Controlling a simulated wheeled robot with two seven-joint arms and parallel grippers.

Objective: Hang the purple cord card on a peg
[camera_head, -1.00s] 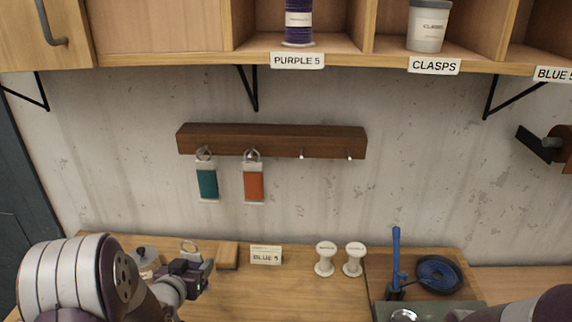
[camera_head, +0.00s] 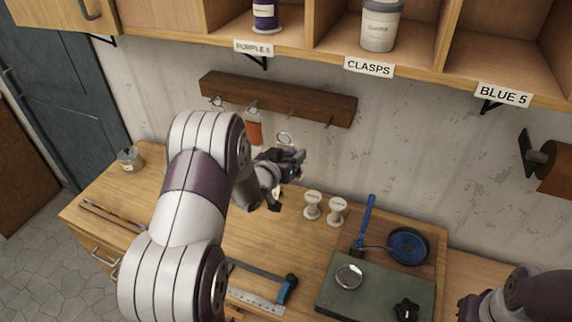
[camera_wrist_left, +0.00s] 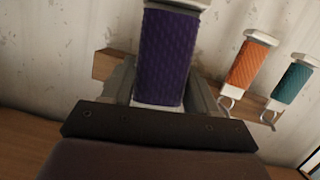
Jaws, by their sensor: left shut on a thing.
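The purple cord card (camera_wrist_left: 165,55) is in my left gripper, close up in the left wrist view. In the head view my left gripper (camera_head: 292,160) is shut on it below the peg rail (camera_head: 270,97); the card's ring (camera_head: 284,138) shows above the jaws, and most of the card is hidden. The ring is below the bare pegs (camera_head: 289,113) and apart from them. The orange card (camera_head: 254,132) hangs to the left; it also shows in the wrist view (camera_wrist_left: 245,63), beside the teal card (camera_wrist_left: 293,80). My arm hides the teal card in the head view.
Shelves with a purple spool (camera_head: 265,15) and a clasps jar (camera_head: 381,25) overhang the rail. Two white spools (camera_head: 313,205), a blue tool (camera_head: 367,220) and a green mat (camera_head: 375,290) are on the bench. Part of my right arm shows at lower right.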

